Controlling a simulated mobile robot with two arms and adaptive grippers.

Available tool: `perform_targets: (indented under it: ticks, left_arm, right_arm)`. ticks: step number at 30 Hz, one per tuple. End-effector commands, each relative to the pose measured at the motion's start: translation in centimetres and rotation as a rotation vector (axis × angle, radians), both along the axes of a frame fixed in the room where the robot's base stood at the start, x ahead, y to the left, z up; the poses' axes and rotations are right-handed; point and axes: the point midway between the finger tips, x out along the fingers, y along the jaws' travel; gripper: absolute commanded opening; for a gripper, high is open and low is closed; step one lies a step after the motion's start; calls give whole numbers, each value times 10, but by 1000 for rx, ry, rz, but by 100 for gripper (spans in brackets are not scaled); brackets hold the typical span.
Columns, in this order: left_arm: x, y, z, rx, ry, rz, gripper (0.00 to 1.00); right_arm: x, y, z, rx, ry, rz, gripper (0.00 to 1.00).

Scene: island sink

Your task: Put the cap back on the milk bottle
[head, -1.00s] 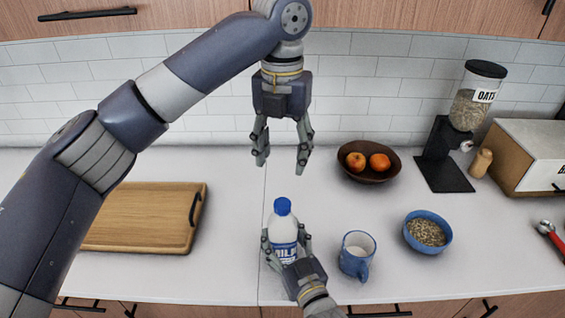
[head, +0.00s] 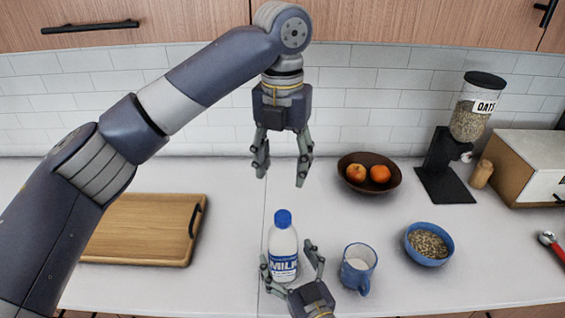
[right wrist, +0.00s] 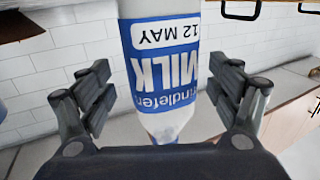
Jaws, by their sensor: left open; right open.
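The white milk bottle (head: 284,262) with a blue label stands upright on the counter, front centre. The blue cap (head: 283,218) sits on top of its neck. My right gripper (head: 288,256) is open in front of the bottle, with its fingers spread to either side. My left gripper (head: 281,174) is open and empty, pointing down above and behind the bottle.
A blue mug (head: 358,268) stands just right of my right gripper. A blue bowl of grain (head: 429,244) is farther right. A fruit bowl (head: 369,172), an oats dispenser (head: 447,150) and a box (head: 535,165) stand behind. A cutting board (head: 145,228) lies left.

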Motion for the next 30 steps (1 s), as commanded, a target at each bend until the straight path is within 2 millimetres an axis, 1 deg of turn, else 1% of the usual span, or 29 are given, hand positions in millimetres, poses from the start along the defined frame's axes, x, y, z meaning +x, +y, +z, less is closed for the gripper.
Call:
perform_targets:
  ticks: [1, 6, 9, 12, 18, 30]
  left_arm:
    - [0, 0, 0, 0, 0, 0, 52]
    - [0, 0, 0, 0, 0, 0, 52]
    - [0, 0, 0, 0, 0, 0, 52]
    - [0, 0, 0, 0, 0, 0, 52]
    - [0, 0, 0, 0, 0, 0, 52]
    - [0, 0, 0, 0, 0, -1, 52]
  right_arm:
    - [-12, -5, -2, -2, 4, 1, 84]
    - [-46, -19, -2, -1, 4, 1, 84]
    - [-62, -25, -1, 0, 3, 1, 84]
    - [-74, -31, -1, 1, 4, 0, 84]
    - [-84, -35, 0, 1, 1, 0, 84]
    - [-84, -35, 0, 1, 1, 0, 84]
